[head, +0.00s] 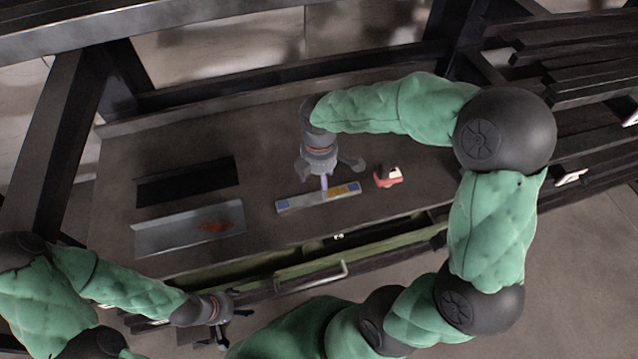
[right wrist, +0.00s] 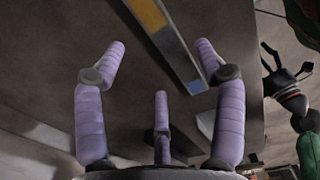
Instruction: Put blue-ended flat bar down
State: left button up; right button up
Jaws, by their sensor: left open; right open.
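The blue-ended flat bar (head: 300,201) lies on the dark table, slightly slanted, with a yellow section toward its right and blue near its ends. It crosses the right wrist view (right wrist: 172,43) diagonally, partly hidden by a finger. My right gripper (head: 328,178) is above the bar, fingers spread, with nothing held between them. In the right wrist view its purple fingers (right wrist: 160,65) stand apart, one overlapping the bar. I cannot tell whether a finger touches it. My left gripper (head: 226,318) is open and empty off the table's front edge.
A red-and-white object (head: 388,177) sits right of the bar. A black plate (head: 187,182) and a grey metal tray (head: 160,237) with a rust-coloured patch lie to the left. An open green drawer (head: 290,268) with a handle runs along the front.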

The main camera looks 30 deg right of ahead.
aim_at(319, 193)
notch_tip(319, 193, up, 6)
jog(key=p, duration=0.1)
jog(key=shift+r, duration=0.2)
dwell(0.5)
